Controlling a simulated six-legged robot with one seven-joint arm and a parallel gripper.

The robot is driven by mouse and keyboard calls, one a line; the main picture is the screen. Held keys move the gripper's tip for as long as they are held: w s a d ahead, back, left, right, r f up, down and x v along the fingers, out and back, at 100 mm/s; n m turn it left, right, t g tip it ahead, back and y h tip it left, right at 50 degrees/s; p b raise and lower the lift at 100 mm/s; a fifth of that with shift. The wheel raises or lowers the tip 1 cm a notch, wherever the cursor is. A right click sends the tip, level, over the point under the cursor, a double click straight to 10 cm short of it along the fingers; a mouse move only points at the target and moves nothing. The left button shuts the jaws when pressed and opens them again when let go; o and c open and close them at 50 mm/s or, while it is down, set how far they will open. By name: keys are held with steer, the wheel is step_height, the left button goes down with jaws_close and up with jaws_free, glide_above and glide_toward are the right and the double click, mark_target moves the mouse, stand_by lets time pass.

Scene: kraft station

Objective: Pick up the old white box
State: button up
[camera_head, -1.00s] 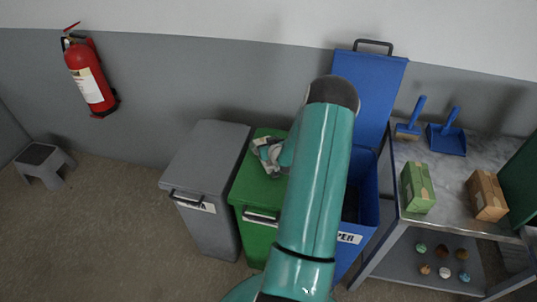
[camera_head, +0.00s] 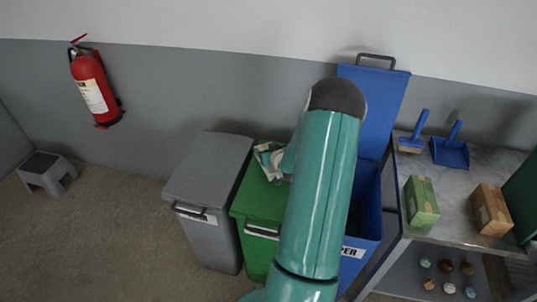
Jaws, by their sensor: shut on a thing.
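The old white box (camera_head: 268,157), whitish with dark and teal marks, shows in the head view over the back of the green bin's lid. My gripper (camera_head: 282,166) is at its right side and shut on it, mostly hidden behind my teal arm. Part of the box is hidden too. I cannot tell how far it is above the lid.
The green bin (camera_head: 262,208) stands between a closed grey bin (camera_head: 208,170) and an open blue bin (camera_head: 368,205). A metal table (camera_head: 450,190) at right holds a green box (camera_head: 421,201), a brown box (camera_head: 490,210) and blue cleaning tools.

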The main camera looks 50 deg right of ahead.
steer(key=a+r, duration=0.1)
steer(key=s+a+r, duration=0.1)
steer(key=a+r, duration=0.1)
steer(key=s+a+r, duration=0.1)
steer(key=r, duration=0.1)
steer(key=shift+a+r, duration=0.2)
steer(key=shift+a, duration=0.1)
steer(key=s+a+r, duration=0.3)
steer(key=a, duration=0.4)
steer(key=shift+s+r, duration=0.15)
steer(key=shift+s, duration=0.15)
steer(key=shift+d, duration=0.1)
